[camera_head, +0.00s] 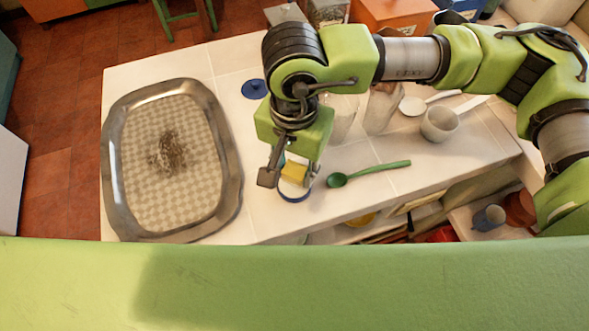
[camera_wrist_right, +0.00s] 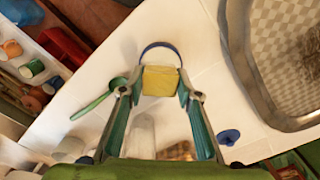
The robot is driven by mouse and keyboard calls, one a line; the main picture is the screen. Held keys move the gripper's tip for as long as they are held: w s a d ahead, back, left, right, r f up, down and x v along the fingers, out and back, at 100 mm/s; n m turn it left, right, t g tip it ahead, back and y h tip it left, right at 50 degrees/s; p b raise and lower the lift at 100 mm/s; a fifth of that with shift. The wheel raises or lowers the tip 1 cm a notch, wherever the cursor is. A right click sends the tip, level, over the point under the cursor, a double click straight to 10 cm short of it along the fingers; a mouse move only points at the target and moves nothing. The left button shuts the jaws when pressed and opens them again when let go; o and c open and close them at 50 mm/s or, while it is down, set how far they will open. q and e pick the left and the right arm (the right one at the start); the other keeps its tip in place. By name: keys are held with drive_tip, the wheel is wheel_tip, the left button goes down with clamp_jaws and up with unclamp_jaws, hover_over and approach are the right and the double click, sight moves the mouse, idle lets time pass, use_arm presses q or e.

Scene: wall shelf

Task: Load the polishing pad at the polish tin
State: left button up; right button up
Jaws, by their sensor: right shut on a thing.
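My right gripper (camera_head: 290,176) is shut on the polishing pad, a yellow block (camera_head: 293,171), and points down at the counter. The right wrist view shows the pad (camera_wrist_right: 160,81) between the two fingertips (camera_wrist_right: 160,88). The polish tin (camera_head: 294,198) looks like a round, pale dish with a blue rim. It sits just below the pad, partly hidden by it; its rim also shows past the pad in the right wrist view (camera_wrist_right: 160,44). I cannot tell whether pad and tin touch. My left gripper is out of view.
A large metal tray (camera_head: 232,165) with a dark smudge on its checked base lies at left. A blue disc (camera_head: 254,89) lies behind the gripper. A green spoon (camera_head: 370,173), glass jars (camera_head: 381,108) and a white cup (camera_head: 439,125) stand at right. A lower shelf holds cups (camera_head: 488,217).

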sight(295, 169)
drive_tip(key=shift+r+p, duration=0.5)
drive_tip(key=shift+r, duration=1.9)
drive_tip(key=w+d+r+n, duration=0.2)
drive_tip(key=w+d, duration=0.1)
drive_tip(key=d, duration=0.6)
drive_tip(key=w+d+r+n, duration=0.2)
drive_tip(key=w+d+n, duration=0.1)
drive_tip(key=d, duration=0.7)
